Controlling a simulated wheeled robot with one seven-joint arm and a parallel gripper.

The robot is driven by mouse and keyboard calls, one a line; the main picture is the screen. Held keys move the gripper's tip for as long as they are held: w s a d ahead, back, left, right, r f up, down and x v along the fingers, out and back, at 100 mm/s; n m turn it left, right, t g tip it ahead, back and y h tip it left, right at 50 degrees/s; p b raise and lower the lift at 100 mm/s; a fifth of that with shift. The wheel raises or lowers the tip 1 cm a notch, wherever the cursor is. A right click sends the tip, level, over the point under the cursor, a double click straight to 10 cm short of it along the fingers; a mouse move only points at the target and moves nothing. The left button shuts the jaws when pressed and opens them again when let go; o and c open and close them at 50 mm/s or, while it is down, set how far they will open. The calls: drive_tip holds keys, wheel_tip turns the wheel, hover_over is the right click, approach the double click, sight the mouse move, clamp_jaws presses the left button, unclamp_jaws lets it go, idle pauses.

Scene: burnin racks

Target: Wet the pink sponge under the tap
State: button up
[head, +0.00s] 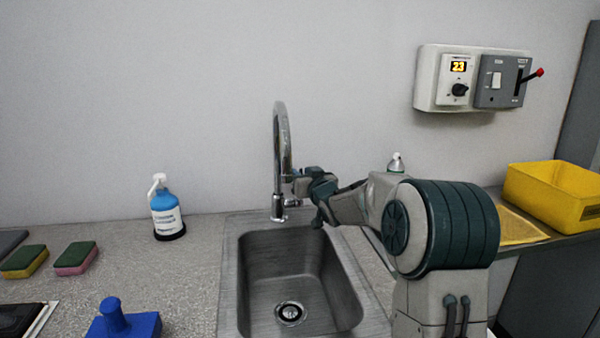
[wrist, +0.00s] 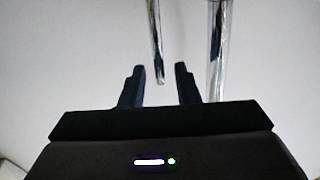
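The pink sponge (head: 76,260), with a dark green top, lies on the counter at the left. It is apart from my gripper. The chrome tap (head: 280,125) rises behind the sink (head: 232,290) and curves over. No water stream shows. My gripper (head: 296,177) is up beside the tap, above the back of the sink. In the wrist view my gripper (wrist: 160,70) has its two fingers apart with nothing held. The tap's spout (wrist: 156,40) shows in the gap between them, and its upright pipe (wrist: 216,50) stands to the right. I cannot tell whether a finger touches the tap.
A yellow sponge (head: 25,262) with a green top lies left of the pink one. A blue handled block (head: 125,325) sits at the front. A blue bottle (head: 165,212) stands behind. A yellow bin (head: 545,200) is at right. A control box (head: 470,78) hangs on the wall.

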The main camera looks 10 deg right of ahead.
drive_tip(key=shift+w+a, duration=0.15)
drive_tip(key=shift+w, duration=0.8)
clamp_jaws()
